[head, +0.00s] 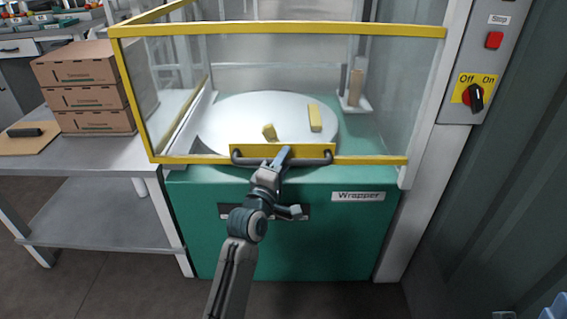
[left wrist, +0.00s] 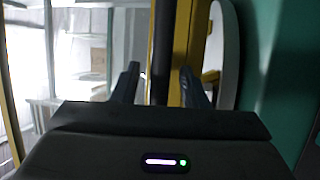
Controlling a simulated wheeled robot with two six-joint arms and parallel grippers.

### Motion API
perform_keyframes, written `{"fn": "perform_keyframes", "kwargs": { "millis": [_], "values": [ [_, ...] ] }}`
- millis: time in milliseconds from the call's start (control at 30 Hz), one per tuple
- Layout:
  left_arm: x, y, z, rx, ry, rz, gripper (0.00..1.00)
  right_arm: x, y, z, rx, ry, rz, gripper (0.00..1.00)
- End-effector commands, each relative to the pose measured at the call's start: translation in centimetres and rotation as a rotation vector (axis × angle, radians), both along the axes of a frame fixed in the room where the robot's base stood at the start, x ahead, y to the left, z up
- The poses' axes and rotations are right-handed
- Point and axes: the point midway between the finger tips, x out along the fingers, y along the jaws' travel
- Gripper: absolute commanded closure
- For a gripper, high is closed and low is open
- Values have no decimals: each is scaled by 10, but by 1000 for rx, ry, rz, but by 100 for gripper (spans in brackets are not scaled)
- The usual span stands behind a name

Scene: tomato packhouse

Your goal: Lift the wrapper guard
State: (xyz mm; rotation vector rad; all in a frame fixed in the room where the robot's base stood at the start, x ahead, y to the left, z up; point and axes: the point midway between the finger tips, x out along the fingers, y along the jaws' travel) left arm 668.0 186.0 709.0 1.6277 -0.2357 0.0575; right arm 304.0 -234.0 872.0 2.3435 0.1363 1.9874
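The wrapper guard (head: 280,29) is a clear box with a yellow frame, down around the turntable of the green wrapper (head: 340,235). Its black bar handle (head: 245,160) runs along the lower yellow edge at the front. My left gripper (head: 283,156) is at the middle of this handle. In the left wrist view the fingers (left wrist: 160,85) are apart, with the dark handle bar (left wrist: 161,45) upright in the picture between them. Gaps show beside the bar, so the fingers look open around it. My right gripper is not in view.
A pale round turntable (head: 250,110) with two yellowish blocks lies inside the guard. At right, a grey post carries a red-and-yellow Off/On switch (head: 474,97) and a red button (head: 494,40). At left, a metal table (head: 110,155) holds stacked cartons (head: 95,97).

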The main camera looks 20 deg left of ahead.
Motion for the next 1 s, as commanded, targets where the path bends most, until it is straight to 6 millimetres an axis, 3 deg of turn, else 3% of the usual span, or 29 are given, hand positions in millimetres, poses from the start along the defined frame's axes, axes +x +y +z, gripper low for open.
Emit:
{"fn": "perform_keyframes", "kwargs": {
  "millis": [333,533,1000],
  "values": [
    [4,0,1,1,0,0,60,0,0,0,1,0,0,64],
    [4,0,1,1,0,0,100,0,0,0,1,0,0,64],
    [4,0,7,1,0,0,100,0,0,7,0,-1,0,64]
  ]
}}
